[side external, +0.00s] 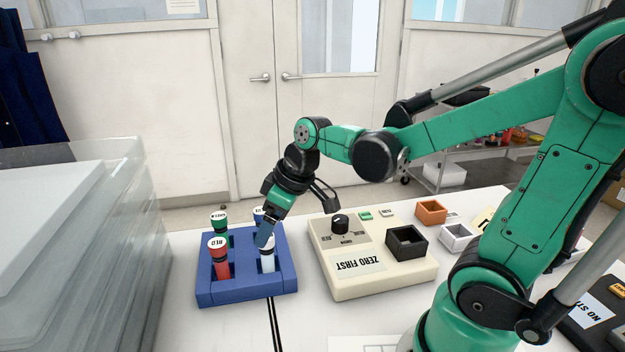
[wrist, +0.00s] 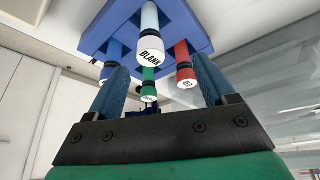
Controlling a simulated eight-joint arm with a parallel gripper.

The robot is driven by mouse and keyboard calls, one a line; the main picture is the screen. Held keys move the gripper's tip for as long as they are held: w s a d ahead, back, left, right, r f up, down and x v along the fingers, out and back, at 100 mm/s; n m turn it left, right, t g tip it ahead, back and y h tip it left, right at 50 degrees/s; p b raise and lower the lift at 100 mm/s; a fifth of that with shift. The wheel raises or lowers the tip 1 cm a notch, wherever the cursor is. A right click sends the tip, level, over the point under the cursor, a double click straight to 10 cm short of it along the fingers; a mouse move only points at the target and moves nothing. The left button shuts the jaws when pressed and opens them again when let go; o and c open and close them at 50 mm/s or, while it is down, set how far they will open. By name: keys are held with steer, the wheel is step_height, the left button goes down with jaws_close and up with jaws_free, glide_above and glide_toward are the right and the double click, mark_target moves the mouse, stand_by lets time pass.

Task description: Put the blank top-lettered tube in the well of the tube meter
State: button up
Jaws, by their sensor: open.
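The blank tube (wrist: 150,45), pale with a black band and a white cap lettered BLANK, stands in a blue rack (side external: 245,292). In the side view it is the pale tube (side external: 267,264) at the rack's front right. My gripper (side external: 267,236) is open over that tube, angled down, and partly hides its cap. In the wrist view the open fingers (wrist: 160,75) stand either side of the cap's line, with no visible contact. The tube meter (side external: 345,285) is the cream box right of the rack, with a black square well (side external: 407,241), a knob and a ZERO FIRST label.
Red (side external: 220,262), green (side external: 219,222) and blue (wrist: 113,50) tubes share the rack close to my fingers. An orange tray (side external: 431,211) and a white tray (side external: 456,236) lie beyond the meter. Clear stacked boxes (side external: 75,235) stand left of the rack.

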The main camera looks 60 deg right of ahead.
mark_target(267, 257)
steer(key=shift+w+d+f+n+y, duration=0.3)
steer(key=shift+w+d+f+n, duration=0.2)
steer(key=shift+w+f, duration=0.15)
steer(key=shift+x, duration=2.65)
steer(key=shift+s+f, duration=0.1)
steer(key=shift+s, duration=0.1)
jaws_close()
